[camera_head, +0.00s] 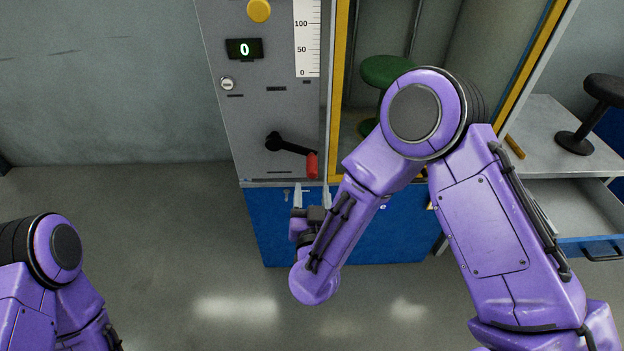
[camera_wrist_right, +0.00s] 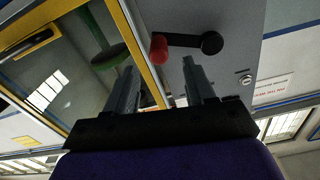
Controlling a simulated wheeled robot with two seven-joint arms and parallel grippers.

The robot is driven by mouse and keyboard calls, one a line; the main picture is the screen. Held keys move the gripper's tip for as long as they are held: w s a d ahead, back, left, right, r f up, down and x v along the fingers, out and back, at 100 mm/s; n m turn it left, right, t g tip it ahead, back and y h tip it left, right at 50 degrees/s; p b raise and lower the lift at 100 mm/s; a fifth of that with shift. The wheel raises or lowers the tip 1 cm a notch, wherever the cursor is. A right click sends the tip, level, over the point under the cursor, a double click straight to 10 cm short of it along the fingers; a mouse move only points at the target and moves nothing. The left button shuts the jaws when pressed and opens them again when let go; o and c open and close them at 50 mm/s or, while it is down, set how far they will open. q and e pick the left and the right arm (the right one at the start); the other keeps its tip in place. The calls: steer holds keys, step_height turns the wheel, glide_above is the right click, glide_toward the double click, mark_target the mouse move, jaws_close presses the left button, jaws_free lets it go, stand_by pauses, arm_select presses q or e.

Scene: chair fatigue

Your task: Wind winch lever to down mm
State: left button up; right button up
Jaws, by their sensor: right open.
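The winch lever (camera_head: 288,147) is a black crank on the grey machine panel. It points right and slightly down from its hub, with a red handle (camera_head: 312,165) at its outer end. My right gripper (camera_head: 311,188) is open and empty just below the red handle, with its fingers pointing up toward it. In the right wrist view the red handle (camera_wrist_right: 159,50) shows between and beyond the fingertips of the gripper (camera_wrist_right: 158,66), apparently apart from them. The black lever (camera_wrist_right: 185,40) also shows there. Only part of my left arm shows at lower left; its gripper is out of the frame.
A display (camera_head: 244,49) reads 0, beside a white scale (camera_head: 307,38) and below a yellow button (camera_head: 259,10). A yellow-framed bay holding a green stool (camera_head: 388,70) is to the right. An open drawer (camera_head: 590,215) sticks out at far right. The floor at left is clear.

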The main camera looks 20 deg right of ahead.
mark_target(312, 166)
steer(key=x, duration=0.9)
steer(key=shift+w+d, duration=0.15)
steer(key=shift+w, duration=0.05)
jaws_close()
